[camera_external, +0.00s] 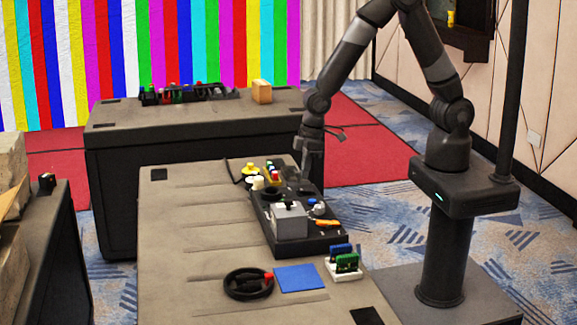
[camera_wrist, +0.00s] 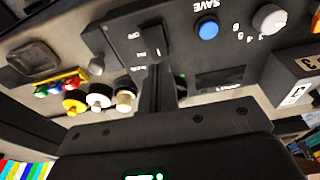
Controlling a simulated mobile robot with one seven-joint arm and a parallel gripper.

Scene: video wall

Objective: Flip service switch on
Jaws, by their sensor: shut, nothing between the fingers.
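The black control panel (camera_external: 318,243) lies on the near table. In the wrist view the panel face (camera_wrist: 110,37) fills the upper part, its lettering upside down or tilted. A dark lever switch (camera_wrist: 152,42) stands on it beside small white labels that are hard to read; I take it as the service switch. My gripper (camera_wrist: 159,82) is shut and empty, its dark fingers pointing at the switch. The fingertips overlap the switch's base in the picture; I cannot tell whether they touch. In the external view my gripper (camera_external: 308,182) is low over the panel's far part, the switch not distinguishable.
A blue button (camera_wrist: 207,28) and a white knob (camera_wrist: 269,18) are beside the switch. Colored buttons (camera_wrist: 62,87) and a grey box (camera_external: 289,221) are nearby.

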